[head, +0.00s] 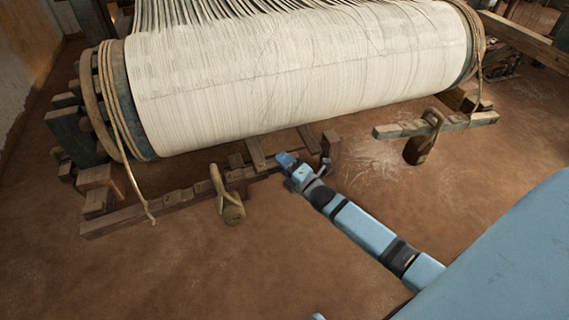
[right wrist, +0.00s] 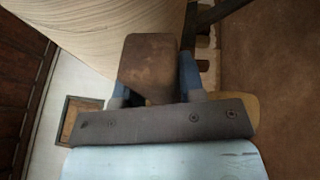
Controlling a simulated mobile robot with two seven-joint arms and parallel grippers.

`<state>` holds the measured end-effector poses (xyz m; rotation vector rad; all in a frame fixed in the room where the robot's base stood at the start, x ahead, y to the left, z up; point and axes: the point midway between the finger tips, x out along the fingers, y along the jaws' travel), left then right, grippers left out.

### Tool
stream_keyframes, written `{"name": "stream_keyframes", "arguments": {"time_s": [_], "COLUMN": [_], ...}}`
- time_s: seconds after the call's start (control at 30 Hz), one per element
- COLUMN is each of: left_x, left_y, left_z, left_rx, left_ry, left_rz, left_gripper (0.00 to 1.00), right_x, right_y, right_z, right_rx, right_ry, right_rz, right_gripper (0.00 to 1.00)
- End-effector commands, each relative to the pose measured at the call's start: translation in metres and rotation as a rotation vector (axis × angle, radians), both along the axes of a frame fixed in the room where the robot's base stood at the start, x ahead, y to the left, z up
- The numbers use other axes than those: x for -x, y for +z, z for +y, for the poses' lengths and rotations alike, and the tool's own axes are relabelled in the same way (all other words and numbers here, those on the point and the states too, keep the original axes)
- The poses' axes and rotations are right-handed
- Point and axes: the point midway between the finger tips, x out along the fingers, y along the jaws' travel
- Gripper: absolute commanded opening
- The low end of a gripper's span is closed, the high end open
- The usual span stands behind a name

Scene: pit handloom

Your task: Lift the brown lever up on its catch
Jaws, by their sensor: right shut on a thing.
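The brown lever (head: 160,205) is a long notched wooden bar low in front of the cloth roll, running from lower left up toward the right. A weight (head: 232,210) hangs on it by a loop. My right gripper (head: 287,160) is at the lever's right part, by a short upright wooden post (head: 330,150), which may be the catch. In the right wrist view, my right gripper (right wrist: 155,85) is shut on a brown wooden end (right wrist: 150,62), with a blue finger on each side. Whether the lever rests on the catch is hidden. My left gripper is not in view.
The big cloth roll (head: 300,65) with ropes at its ends lies just behind the lever. A greyer bar (head: 455,122) with its own hanging weight (head: 420,150) is at the right. The earth floor (head: 190,275) in front is clear.

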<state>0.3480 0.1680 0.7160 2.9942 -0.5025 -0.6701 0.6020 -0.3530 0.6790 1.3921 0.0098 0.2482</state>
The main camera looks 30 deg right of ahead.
Motion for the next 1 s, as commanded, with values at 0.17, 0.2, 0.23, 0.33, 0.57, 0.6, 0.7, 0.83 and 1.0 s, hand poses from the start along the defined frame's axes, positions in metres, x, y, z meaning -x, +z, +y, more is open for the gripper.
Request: {"name": "stream_keyframes", "arguments": {"time_s": [0.17, 0.2, 0.23, 0.33, 0.57, 0.6, 0.7, 0.83, 1.0], "left_x": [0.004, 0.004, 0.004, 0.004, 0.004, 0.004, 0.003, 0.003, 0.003], "left_y": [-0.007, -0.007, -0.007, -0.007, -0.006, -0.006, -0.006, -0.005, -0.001], "left_z": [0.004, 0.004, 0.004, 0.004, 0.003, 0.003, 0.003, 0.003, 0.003], "left_rx": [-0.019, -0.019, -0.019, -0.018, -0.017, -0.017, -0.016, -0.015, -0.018], "left_ry": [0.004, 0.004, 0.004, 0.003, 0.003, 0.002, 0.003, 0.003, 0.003], "left_rz": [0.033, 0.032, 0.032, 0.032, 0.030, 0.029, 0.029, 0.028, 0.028], "left_gripper": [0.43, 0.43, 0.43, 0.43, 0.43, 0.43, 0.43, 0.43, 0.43], "right_x": [0.000, 0.000, 0.000, 0.001, 0.001, 0.001, 0.001, 0.003, 0.024], "right_y": [0.003, 0.002, 0.002, 0.001, 0.000, 0.000, 0.000, 0.000, -0.003], "right_z": [0.001, 0.001, 0.001, 0.001, 0.001, 0.001, 0.000, 0.000, -0.004], "right_rx": [0.001, 0.000, 0.000, -0.001, 0.000, 0.000, 0.001, 0.002, 0.003], "right_ry": [0.000, 0.000, 0.000, 0.000, 0.000, 0.000, 0.000, -0.001, -0.001], "right_rz": [0.004, 0.005, 0.005, 0.006, 0.008, 0.008, 0.008, 0.009, 0.011], "right_gripper": [0.00, 0.00, 0.00, 0.00, 0.61, 0.61, 0.61, 0.61, 0.61]}}
